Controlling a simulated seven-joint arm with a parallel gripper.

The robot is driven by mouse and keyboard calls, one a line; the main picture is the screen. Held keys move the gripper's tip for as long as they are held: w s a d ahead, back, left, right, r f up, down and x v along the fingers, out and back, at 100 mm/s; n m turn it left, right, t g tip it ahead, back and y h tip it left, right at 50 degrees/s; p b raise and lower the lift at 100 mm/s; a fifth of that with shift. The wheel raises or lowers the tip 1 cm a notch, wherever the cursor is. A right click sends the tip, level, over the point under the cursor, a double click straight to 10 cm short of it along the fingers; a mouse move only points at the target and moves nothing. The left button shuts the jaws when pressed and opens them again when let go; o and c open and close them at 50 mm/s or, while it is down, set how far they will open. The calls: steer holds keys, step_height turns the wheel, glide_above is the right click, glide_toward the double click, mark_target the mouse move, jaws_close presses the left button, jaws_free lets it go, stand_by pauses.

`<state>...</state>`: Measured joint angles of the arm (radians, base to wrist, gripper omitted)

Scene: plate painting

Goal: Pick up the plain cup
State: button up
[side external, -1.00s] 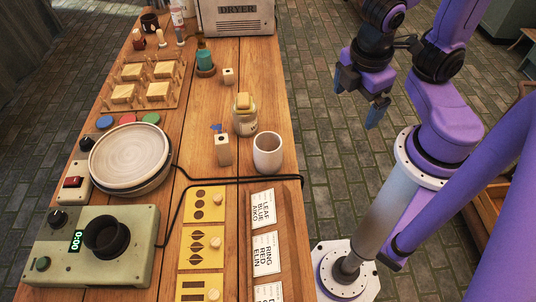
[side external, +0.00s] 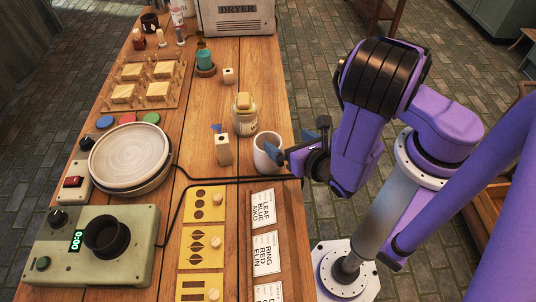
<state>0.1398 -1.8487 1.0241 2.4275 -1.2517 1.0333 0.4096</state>
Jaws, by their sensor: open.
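The plain cup (side external: 261,157) is whitish, has no handle in sight, and stands upright on the wooden table near its right edge. My gripper (side external: 276,152) is open at the cup's right side, with its blue fingertips pointing left. The fingers overlap the cup's right part in this view and hide some of it. I cannot tell whether they touch the cup or whether one lies on each side of it.
A jar (side external: 245,115) with a sponge-like top and a small wooden block (side external: 223,150) stand close to the cup. A black cable (side external: 235,180) runs in front of it. Label cards (side external: 264,208) lie nearer the camera. A plate (side external: 129,155) sits at left.

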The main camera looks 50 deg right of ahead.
mark_target(260, 141)
steer(key=shift+w+a+f+n+t+y, duration=0.15)
steer(key=shift+w+f+n+y, duration=0.35)
steer(key=shift+w+f, duration=0.6)
steer(key=shift+w+a+f+n+t+y, duration=0.1)
steer(key=shift+w+f+n+t+y, duration=0.1)
steer(key=shift+w+f+n, duration=0.7)
steer(key=shift+w+a+f+n+t+y, duration=0.15)
steer(key=shift+w+f+n+y, duration=0.2)
steer(key=shift+w+f, duration=0.9)
steer(key=shift+w+d+r, duration=0.1)
steer(key=shift+w+r, duration=0.05)
steer(key=shift+r, duration=0.1)
steer(key=c, duration=1.1)
steer(key=shift+r, duration=0.1)
